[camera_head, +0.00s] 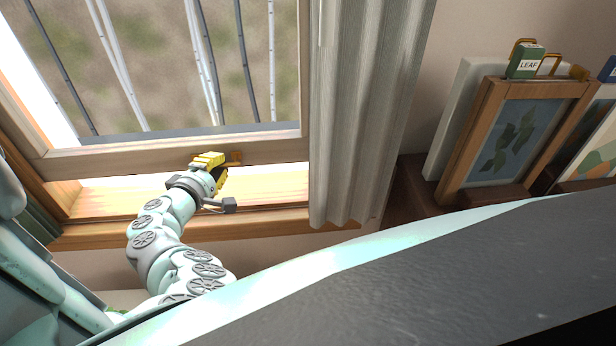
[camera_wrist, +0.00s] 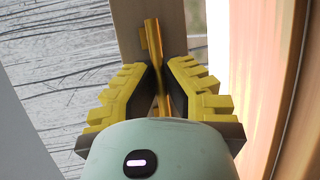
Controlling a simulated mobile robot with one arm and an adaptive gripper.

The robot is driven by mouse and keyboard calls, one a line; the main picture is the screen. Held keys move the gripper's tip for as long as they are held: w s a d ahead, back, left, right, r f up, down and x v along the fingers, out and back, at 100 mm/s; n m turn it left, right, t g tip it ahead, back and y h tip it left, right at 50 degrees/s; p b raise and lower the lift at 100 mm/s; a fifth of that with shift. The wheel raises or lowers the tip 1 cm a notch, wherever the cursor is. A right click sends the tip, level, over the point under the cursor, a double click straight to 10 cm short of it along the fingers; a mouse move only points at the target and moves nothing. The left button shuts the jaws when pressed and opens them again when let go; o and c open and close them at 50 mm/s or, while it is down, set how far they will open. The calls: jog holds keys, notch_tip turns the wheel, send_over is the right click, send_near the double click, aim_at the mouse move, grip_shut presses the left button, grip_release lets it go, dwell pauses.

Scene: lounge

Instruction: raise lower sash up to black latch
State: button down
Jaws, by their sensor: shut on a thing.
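The lower sash (camera_head: 110,158) is a wooden frame with glass, seen in the head view at upper left. My gripper (camera_head: 222,165) has yellow fingers at the rail. In the wrist view my gripper (camera_wrist: 160,78) is shut on the brass handle, with one finger on each side. The black latch is in neither view.
A grey-green curtain (camera_head: 360,100) hangs just right of the window. Beyond it, framed pictures (camera_head: 515,140) and a small box marked LEAF (camera_head: 526,62) stand on a dark wooden ledge (camera_head: 405,195).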

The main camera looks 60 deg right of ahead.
jog(key=shift+d+r, duration=0.1)
jog(key=shift+r, duration=0.25)
jog(key=c, duration=1)
grip_release()
jog(key=shift+c, duration=0.2)
jog(key=v, duration=1.2)
jog(key=shift+w, duration=0.1)
